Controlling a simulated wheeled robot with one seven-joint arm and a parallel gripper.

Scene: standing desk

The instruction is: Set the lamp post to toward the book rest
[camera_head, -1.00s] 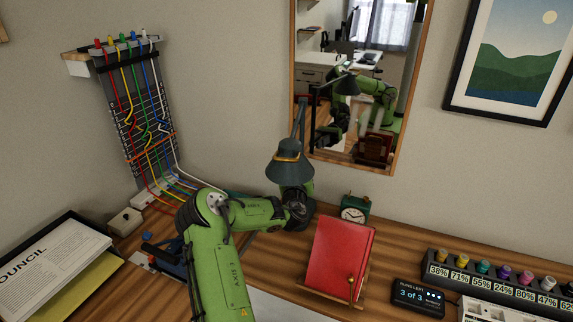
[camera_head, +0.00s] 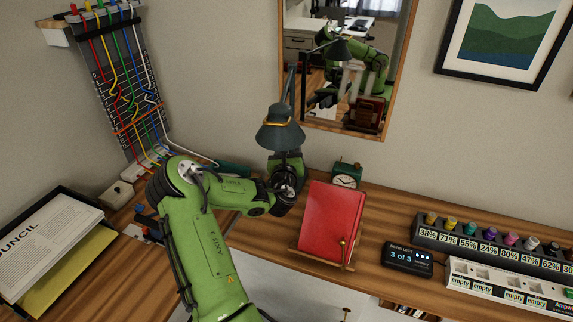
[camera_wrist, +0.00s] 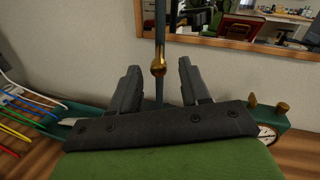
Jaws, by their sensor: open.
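The dark lamp post (camera_head: 290,88) rises behind its dark shade (camera_head: 280,136), which has a brass-coloured band. In the wrist view, the thin upright post (camera_wrist: 160,30) with a brass collar (camera_wrist: 158,68) shows between my two fingers. My gripper (camera_wrist: 157,68) is open, one finger on each side of the post in the picture. I cannot tell how deep the post sits between them, and no contact shows. In the head view my gripper is mostly hidden below and behind the shade. The wooden book rest (camera_head: 297,246) holds a red book (camera_head: 332,220), right of my wrist.
A green clock (camera_head: 346,175) stands behind the book, close to my gripper. A mirror (camera_head: 345,80) hangs behind the lamp. Coloured cables (camera_head: 125,85) run down the left wall. A small display (camera_head: 407,258) and ink bottles (camera_head: 475,233) stand at the right.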

